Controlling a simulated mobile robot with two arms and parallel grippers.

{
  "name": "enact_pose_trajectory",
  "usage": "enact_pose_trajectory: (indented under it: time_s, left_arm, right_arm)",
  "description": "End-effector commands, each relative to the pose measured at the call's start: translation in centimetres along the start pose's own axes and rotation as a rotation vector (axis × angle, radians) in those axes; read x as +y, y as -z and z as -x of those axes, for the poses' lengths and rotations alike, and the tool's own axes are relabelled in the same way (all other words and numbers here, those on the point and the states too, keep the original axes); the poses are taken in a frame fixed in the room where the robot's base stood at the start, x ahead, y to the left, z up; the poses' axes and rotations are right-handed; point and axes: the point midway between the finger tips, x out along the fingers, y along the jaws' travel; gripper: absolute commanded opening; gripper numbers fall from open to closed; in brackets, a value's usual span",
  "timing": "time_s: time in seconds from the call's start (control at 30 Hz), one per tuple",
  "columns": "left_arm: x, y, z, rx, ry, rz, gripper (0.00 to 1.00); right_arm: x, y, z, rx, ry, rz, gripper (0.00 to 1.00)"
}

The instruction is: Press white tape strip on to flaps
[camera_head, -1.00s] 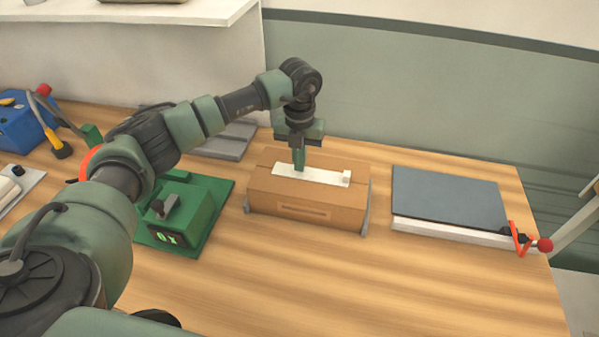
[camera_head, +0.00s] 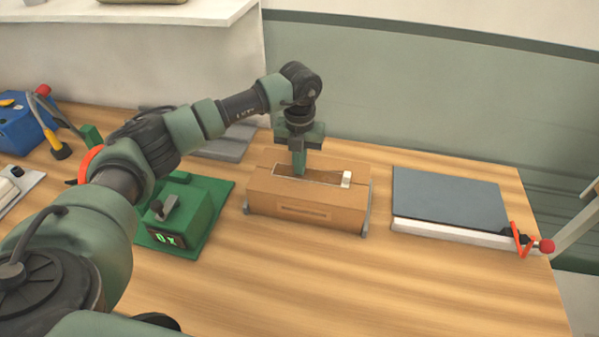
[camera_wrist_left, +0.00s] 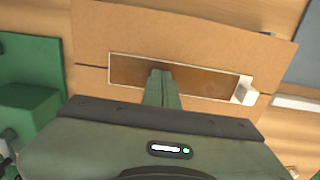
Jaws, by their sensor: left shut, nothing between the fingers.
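A closed brown cardboard box (camera_head: 265,201) stands on the table, its flap seam running left to right across the top. Along the seam lies a strip area (camera_head: 325,176), now brown with a thin white outline; it also shows in the left wrist view (camera_wrist_left: 205,82). A small white block (camera_head: 347,179) sits at its right end. My left gripper (camera_head: 300,174) points down with shut, empty fingers at the strip's left-middle part. Its tips appear to touch the strip, though exact contact is hard to tell. My right gripper is not in view.
A green device with a display (camera_head: 183,217) stands left of the box. A dark grey panel on a white base (camera_head: 448,203) with a red-knobbed crank (camera_head: 545,246) lies to the right. Grey plates (camera_head: 228,142) lie behind left. The front of the table is clear.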

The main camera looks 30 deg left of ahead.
Motion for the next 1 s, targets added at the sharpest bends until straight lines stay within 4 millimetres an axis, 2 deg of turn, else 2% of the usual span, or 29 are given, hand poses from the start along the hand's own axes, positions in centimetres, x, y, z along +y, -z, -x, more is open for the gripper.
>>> enact_pose_trajectory:
  time_s: [0.27,1.0]
  left_arm:
    - [0.0,0.1,0.4,0.003,-0.001,-0.001,0.0]
    - [0.0,0.0,6.5,0.0,0.0,0.0,0.0]
  right_arm:
    - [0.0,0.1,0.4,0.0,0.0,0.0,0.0]
    - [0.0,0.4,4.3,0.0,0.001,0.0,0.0]
